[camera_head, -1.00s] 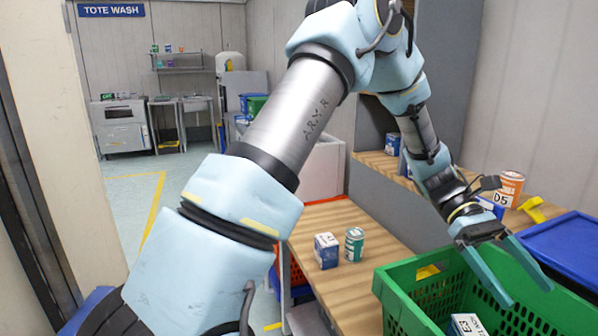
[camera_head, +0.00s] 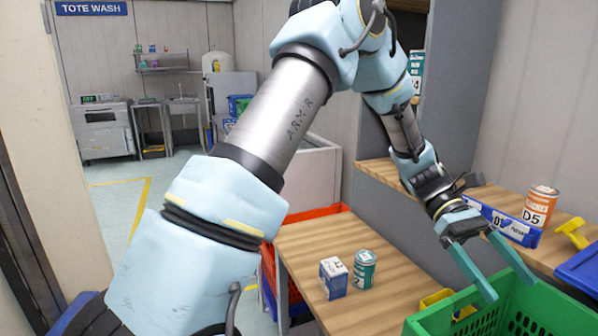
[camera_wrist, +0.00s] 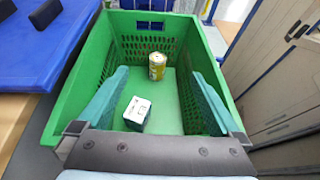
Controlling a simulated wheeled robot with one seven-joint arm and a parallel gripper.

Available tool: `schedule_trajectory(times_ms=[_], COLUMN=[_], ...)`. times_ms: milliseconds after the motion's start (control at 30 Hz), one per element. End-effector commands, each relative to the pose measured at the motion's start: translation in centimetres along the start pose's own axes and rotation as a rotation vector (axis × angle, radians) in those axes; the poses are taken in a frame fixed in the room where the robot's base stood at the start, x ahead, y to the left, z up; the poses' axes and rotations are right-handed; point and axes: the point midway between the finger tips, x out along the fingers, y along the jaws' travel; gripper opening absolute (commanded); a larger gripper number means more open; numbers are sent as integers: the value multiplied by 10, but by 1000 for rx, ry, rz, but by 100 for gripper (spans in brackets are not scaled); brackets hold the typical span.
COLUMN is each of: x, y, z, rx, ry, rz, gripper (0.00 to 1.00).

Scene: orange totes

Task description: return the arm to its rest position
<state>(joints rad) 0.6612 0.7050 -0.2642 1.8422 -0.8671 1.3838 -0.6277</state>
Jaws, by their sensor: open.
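My gripper (camera_head: 492,268) is open and empty, its two teal fingers pointing down over the near edge of a green tote (camera_head: 520,305) in the head view. In the wrist view the fingers (camera_wrist: 158,105) frame the inside of the green tote (camera_wrist: 62,105). A white box (camera_wrist: 138,112) and a yellow can (camera_wrist: 157,66) sit in the tote, apart from the fingers. My arm stretches from the lower left up across the head view and down to the gripper.
A white-and-blue box (camera_head: 334,279) and a teal can (camera_head: 364,269) stand on the wooden table (camera_head: 310,245). An orange D5 can (camera_head: 539,207), a blue bin (camera_head: 500,222) and a yellow object (camera_head: 573,234) sit on the shelf at right. Open floor (camera_head: 115,205) lies at left.

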Motion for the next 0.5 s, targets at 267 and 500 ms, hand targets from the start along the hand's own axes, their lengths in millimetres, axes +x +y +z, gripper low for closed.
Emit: schedule_trajectory(times_ms=[267, 500], x=[-18, -42], y=[-19, -46], z=[-23, -51], rx=[23, 53], ry=[102, 236], rz=[26, 50], gripper=[100, 100])
